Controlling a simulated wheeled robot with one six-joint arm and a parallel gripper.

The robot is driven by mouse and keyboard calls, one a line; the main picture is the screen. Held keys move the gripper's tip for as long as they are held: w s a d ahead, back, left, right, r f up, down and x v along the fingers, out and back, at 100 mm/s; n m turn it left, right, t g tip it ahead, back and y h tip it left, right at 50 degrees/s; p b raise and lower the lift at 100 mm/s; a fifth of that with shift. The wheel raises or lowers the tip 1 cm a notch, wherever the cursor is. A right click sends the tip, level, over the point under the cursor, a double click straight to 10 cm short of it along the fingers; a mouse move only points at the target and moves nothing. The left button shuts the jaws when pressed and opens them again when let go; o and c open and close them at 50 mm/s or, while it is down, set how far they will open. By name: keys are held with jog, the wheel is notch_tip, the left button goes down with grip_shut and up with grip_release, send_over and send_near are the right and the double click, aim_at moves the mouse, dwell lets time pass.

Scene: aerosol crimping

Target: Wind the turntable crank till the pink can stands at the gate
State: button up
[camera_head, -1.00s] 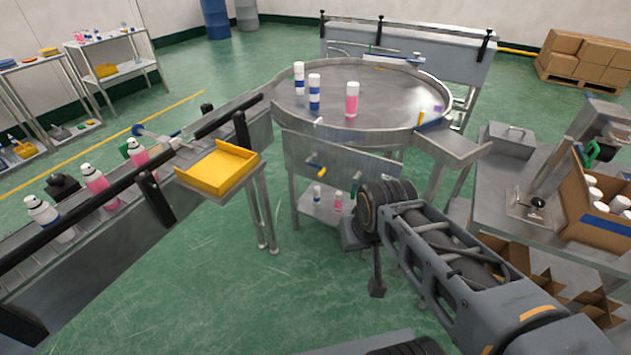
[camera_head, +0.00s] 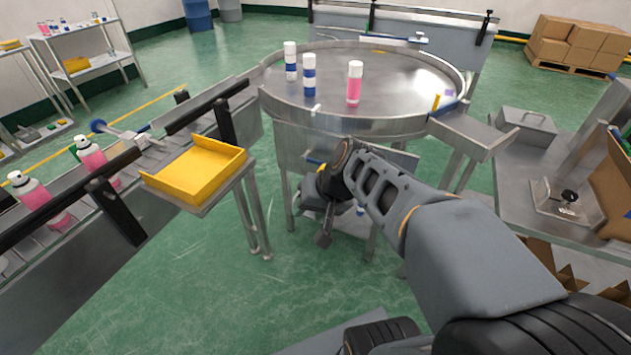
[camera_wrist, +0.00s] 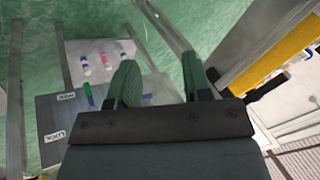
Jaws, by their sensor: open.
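The pink can (camera_head: 355,83) stands upright on the round steel turntable (camera_head: 410,88), right of two white-and-blue cans (camera_head: 309,75) (camera_head: 290,61). A yellow piece (camera_head: 435,102) sits at the turntable's right rim, by the outlet chute (camera_head: 474,132). In the wrist view my gripper (camera_wrist: 159,64) is open, its green-padded fingers apart with nothing between them. A grey panel (camera_wrist: 65,118) with labels and a green handle (camera_wrist: 88,95) lies left of the fingers. In the head view my arm covers much of the area under the turntable's front, and I cannot clearly make out the crank.
A yellow tray (camera_head: 195,172) on a stand is left of my arm. A conveyor (camera_head: 80,235) carrying pink cans runs along the left. A steel bench (camera_head: 535,217) stands at right. Green floor (camera_head: 215,280) is open in front.

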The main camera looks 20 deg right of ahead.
jog(key=w+d+f+m+t+y+b, duration=0.35)
jog(key=w+d+f+m+b, duration=0.2)
jog(key=w+f+b, duration=0.3)
jog(key=m+t+h+b, duration=0.2)
jog(key=m+t+b, duration=0.2)
jog(key=t+b, duration=0.3)
send_near(313, 163)
jog(key=shift+h, duration=0.25)
jog(key=x, duration=0.3)
jog(key=a+b+x, duration=0.1)
jog(key=x, duration=0.1)
jog(key=shift+f, duration=0.35)
jog(key=shift+w+a+f, duration=0.1)
jog(key=shift+w+a, duration=0.15)
jog(key=shift+w, duration=0.4)
jog(key=shift+c, duration=0.4)
jog(key=shift+s+f, duration=0.1)
jog(key=shift+f, duration=0.05)
grip_shut()
